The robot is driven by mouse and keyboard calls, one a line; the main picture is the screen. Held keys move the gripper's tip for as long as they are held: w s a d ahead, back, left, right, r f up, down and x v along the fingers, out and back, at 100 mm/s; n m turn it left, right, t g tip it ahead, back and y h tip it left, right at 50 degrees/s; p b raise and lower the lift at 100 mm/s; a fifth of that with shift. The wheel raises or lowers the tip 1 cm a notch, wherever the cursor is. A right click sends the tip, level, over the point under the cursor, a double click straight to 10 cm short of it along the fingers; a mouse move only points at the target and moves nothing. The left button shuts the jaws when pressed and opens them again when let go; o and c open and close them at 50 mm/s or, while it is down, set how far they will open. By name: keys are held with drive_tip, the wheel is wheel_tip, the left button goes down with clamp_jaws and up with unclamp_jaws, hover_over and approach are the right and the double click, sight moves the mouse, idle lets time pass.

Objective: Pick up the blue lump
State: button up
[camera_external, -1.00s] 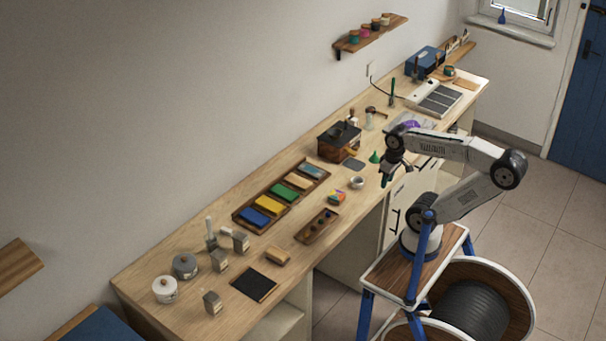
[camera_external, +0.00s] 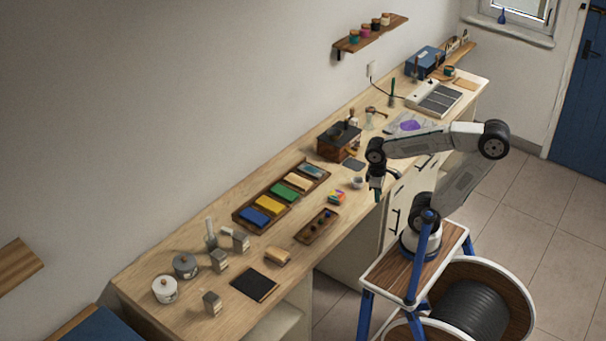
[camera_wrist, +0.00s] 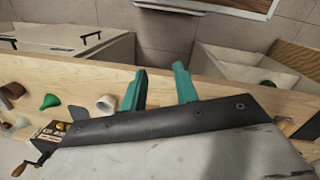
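A blue block (camera_external: 255,216) lies at the near left end of a long wooden tray (camera_external: 236,217), beside yellow, green, cream and grey-blue blocks. I cannot tell which of these is the blue lump. My gripper (camera_external: 377,194) points down near the bench's front edge, to the right of both trays and apart from them. In the wrist view its two teal fingers (camera_wrist: 160,70) stand apart with nothing between them. No blue lump shows there.
A multicoloured block (camera_external: 336,197) and a small cup (camera_external: 357,183) sit between the trays and my gripper. The cup (camera_wrist: 106,104) and a green funnel (camera_wrist: 50,101) show in the wrist view. A box with a crank (camera_external: 338,142) stands behind.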

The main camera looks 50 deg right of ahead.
drive_tip(key=w+a+f+n+h, duration=0.1)
drive_tip(key=a+f+n+h, duration=0.2)
drive_tip(key=f+n+h, duration=0.3)
drive_tip(key=n+t+h, duration=0.1)
drive_tip(key=n+t, duration=1)
drive_tip(key=n, duration=0.7)
approach(329, 214)
drive_tip(key=shift+w+d+f, duration=0.1)
drive_tip(key=shift+d+f, duration=0.15)
drive_tip(key=shift+f, duration=0.2)
drive_tip(key=shift+w+n+t, duration=0.3)
drive_tip(key=x, duration=0.7)
drive_tip(key=shift+d+f, duration=0.1)
drive_tip(key=shift+f, duration=0.05)
clamp_jaws()
